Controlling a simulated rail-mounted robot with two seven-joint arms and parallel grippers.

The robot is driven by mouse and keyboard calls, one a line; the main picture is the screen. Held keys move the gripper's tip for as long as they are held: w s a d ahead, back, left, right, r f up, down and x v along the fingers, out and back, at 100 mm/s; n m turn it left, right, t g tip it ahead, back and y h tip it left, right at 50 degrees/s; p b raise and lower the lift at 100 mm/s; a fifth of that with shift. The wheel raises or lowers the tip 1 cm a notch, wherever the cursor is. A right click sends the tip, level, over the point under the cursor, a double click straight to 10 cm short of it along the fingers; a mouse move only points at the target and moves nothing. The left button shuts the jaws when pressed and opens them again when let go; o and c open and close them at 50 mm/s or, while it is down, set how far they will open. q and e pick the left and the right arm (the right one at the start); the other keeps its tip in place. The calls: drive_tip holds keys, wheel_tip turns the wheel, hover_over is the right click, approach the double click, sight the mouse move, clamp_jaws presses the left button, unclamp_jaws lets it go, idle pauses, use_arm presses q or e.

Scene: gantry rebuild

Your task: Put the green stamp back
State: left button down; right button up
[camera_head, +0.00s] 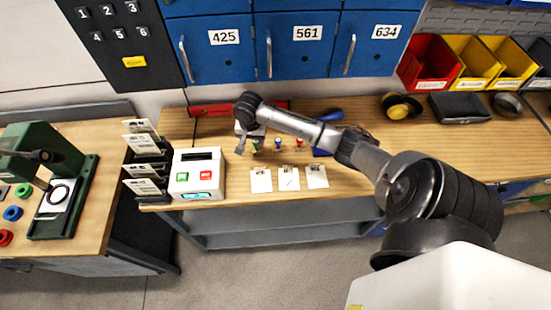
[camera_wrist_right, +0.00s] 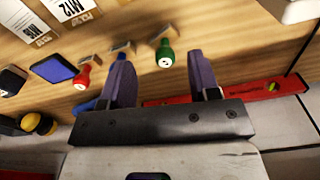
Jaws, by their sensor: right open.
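The green stamp (camera_head: 256,146) stands at the left end of a short row on the wooden bench, beside the blue stamp (camera_head: 278,144) and the red stamp (camera_head: 299,143). My right gripper (camera_head: 242,145) is just left of the green stamp. In the right wrist view the jaws (camera_wrist_right: 160,75) are open and empty. The green stamp (camera_wrist_right: 165,55) shows in the gap near the fingertips; whether it is between them or beyond them I cannot tell. The blue stamp is partly hidden by the left finger there, and the red stamp (camera_wrist_right: 83,78) is farther left. My left gripper is not in view.
White cards (camera_head: 289,179) lie in front of the stamps, with a blue pad (camera_head: 321,152) to the right. A white machine with green and red buttons (camera_head: 197,174) stands left. A red level (camera_wrist_right: 270,90) lies behind. Yellow-black tape (camera_head: 401,107) and bins are farther right.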

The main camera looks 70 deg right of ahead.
drive_tip(key=s+a+f+n, duration=0.2)
drive_tip(key=a, duration=0.2)
drive_tip(key=s+a+f+n, duration=0.2)
drive_tip(key=a, duration=0.2)
drive_tip(key=s+a+f+n, duration=0.2)
drive_tip(key=a, duration=0.2)
drive_tip(key=shift+s+a+f+t, duration=0.1)
drive_tip(key=shift+s+f+t, duration=0.05)
drive_tip(key=shift+s+t, duration=0.2)
drive_tip(key=s+a+r+n+t, duration=0.1)
drive_tip(key=s+a+r+n, duration=0.1)
drive_tip(key=s+a+n, duration=0.3)
drive_tip(key=s+a+r+n+t, duration=0.2)
drive_tip(key=s+a+n, duration=0.3)
drive_tip(key=s+a, duration=0.5)
drive_tip(key=shift+s+a+r+y, duration=0.3)
drive_tip(key=shift+s+a+r, duration=0.05)
drive_tip(key=shift+s+r, duration=0.35)
drive_tip(key=shift+c, duration=0.3)
